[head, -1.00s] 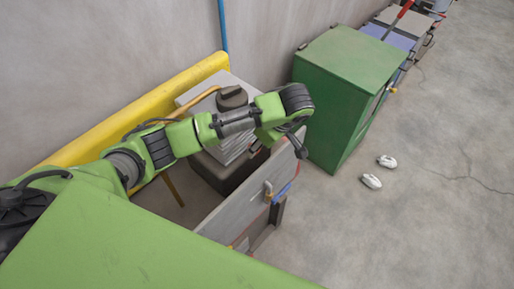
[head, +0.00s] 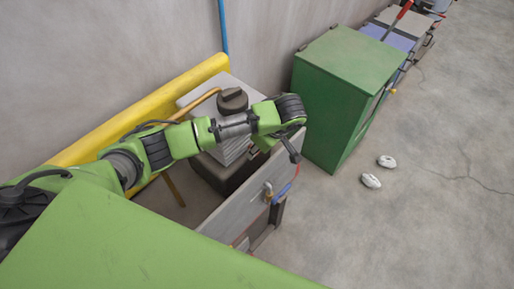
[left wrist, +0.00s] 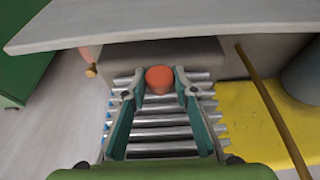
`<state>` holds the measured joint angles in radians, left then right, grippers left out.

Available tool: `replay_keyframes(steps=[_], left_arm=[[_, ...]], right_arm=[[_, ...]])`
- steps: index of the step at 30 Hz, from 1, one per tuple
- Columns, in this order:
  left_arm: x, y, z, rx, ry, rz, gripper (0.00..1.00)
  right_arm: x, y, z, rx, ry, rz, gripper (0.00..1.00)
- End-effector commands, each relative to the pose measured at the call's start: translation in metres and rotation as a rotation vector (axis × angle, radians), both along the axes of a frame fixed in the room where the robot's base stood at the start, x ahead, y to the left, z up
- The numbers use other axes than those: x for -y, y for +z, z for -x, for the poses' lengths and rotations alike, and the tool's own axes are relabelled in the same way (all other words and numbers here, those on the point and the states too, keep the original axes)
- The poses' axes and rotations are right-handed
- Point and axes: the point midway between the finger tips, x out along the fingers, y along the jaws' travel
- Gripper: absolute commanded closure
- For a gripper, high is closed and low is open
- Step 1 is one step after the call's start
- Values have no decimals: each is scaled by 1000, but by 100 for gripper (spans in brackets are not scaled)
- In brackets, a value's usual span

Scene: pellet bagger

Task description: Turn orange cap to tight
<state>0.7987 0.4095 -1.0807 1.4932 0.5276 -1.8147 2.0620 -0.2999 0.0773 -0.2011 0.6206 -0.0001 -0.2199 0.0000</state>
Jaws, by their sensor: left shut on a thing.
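The orange cap (left wrist: 160,79) shows in the left wrist view as a round orange-red end, between the tips of my left gripper (left wrist: 160,84). The two teal-sided fingers reach toward it from both sides and are shut on it. Behind and below it run several metal rollers (left wrist: 160,134). In the head view my left gripper (head: 291,149) is a dark shape at the upper edge of the grey panel; the cap is hidden there. My right gripper is in neither view.
A grey panel (head: 238,205) stands in front of the machine, with a blue-handled fitting (head: 282,192) on it. A yellow rail (head: 160,106) runs behind. A green cabinet (head: 335,110) stands close on the right. Two white objects (head: 371,180) lie on otherwise clear floor.

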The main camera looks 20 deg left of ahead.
Motion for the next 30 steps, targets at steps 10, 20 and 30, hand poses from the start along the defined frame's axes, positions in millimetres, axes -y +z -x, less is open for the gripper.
replay_keyframes(steps=[10,20,30], left_arm=[[2,0,-2,-128,2,-44,95],[4,-1,-5,-334,1,-119,95],[3,-2,-7,-468,0,-171,95]], right_arm=[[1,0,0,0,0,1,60],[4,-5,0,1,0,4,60],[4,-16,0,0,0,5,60]])
